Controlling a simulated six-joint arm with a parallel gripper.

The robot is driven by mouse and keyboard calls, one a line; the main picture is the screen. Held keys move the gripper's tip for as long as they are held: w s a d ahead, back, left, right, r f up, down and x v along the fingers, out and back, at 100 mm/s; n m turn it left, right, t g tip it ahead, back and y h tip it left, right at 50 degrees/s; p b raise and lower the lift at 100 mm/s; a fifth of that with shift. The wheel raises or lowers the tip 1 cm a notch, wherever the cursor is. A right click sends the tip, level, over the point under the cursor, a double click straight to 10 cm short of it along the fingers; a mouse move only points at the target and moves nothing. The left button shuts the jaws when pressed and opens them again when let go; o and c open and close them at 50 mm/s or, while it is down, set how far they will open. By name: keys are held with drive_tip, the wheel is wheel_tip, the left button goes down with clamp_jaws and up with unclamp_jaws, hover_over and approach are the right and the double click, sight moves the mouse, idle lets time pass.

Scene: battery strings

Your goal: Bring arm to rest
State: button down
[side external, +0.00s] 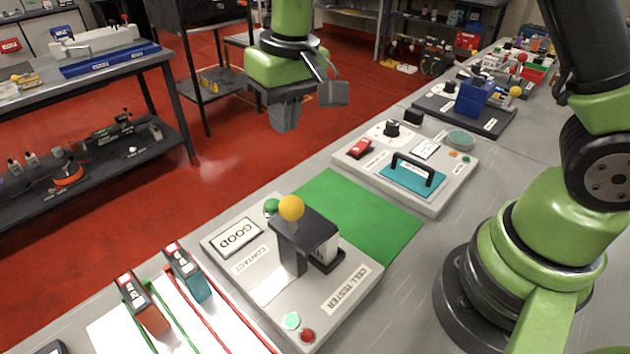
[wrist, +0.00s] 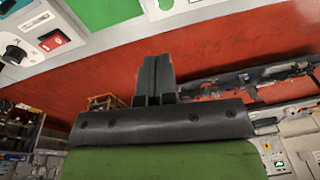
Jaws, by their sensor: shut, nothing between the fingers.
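My gripper (side external: 285,116) hangs in the air, above and behind the green mat in the side external view, over the red floor. Its fingers are together and hold nothing. In the wrist view the closed fingers (wrist: 154,78) stand up in the middle against the red floor. My gripper touches nothing on the bench.
The grey bench (side external: 400,277) holds a cell tester (side external: 349,281) with a yellow ball on top, a green mat (side external: 360,222), a panel with a black handle (side external: 432,202), and two battery cells, orange (side external: 150,317) and teal (side external: 196,285). Another bench (side external: 108,70) stands at left.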

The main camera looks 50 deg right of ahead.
drive_tip(key=s+d+r+m+t, duration=0.2)
drive_tip(key=s+d+r+t, duration=0.15)
drive_tip(key=s+r, duration=0.65)
drive_tip(key=s+d+r+m+t+y, duration=0.1)
drive_tip(key=s+d+r+t, duration=0.1)
drive_tip(key=s, duration=0.7)
drive_tip(key=shift+s, duration=0.35)
drive_tip(key=shift+r, duration=0.1)
idle(0.6)
